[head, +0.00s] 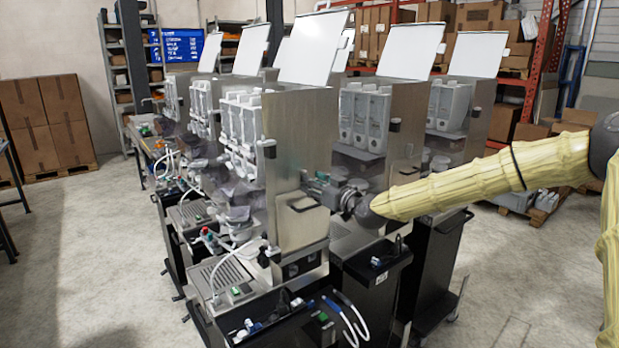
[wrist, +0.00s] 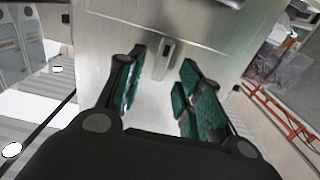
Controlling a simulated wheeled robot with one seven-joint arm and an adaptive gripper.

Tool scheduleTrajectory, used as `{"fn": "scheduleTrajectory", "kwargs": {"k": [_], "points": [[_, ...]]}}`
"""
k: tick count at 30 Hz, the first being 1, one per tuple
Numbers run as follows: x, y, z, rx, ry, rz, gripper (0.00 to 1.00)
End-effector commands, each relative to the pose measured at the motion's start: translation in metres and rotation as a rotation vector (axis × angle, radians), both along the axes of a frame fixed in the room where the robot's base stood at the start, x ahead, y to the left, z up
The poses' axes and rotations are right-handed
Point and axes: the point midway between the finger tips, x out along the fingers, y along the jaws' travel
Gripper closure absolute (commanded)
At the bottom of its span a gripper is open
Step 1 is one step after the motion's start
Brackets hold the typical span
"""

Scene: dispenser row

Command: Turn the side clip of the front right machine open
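The front machine (head: 295,135) is a tall steel dispenser with a raised white lid, in the middle of the head view. A dark clip (head: 268,150) sits on the front edge of its side panel. My gripper (head: 312,186) is close to this panel, above a black handle (head: 301,203). In the wrist view my gripper (wrist: 160,88) has its two green-padded fingers spread apart with nothing held between them. A small upright grey clip-like piece (wrist: 165,58) on the steel panel (wrist: 155,25) shows between the fingertips. Whether a finger touches the panel I cannot tell.
More dispensers stand behind and to the left, with another steel machine (head: 378,125) just behind. Black cabinets (head: 370,265) and hoses (head: 350,315) are below my arm. Boxes (head: 45,125) stand at the left wall. The concrete floor (head: 90,260) at left is clear.

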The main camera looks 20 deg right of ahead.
Motion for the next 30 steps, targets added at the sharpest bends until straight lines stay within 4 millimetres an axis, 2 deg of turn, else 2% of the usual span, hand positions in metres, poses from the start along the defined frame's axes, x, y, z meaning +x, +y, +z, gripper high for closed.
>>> {"fn": "scheduleTrajectory", "kwargs": {"k": [9,20,21,27,30], "points": [[0.021,0.008,0.001,0.0,0.0,0.0,0.64],[0.024,0.009,0.0,0.0,0.0,0.0,0.64],[0.024,0.009,0.0,0.0,0.0,0.0,0.66],[0.024,0.009,0.0,0.0,0.0,0.0,1.0],[0.024,0.008,0.0,0.0,0.0,0.0,1.0]]}}
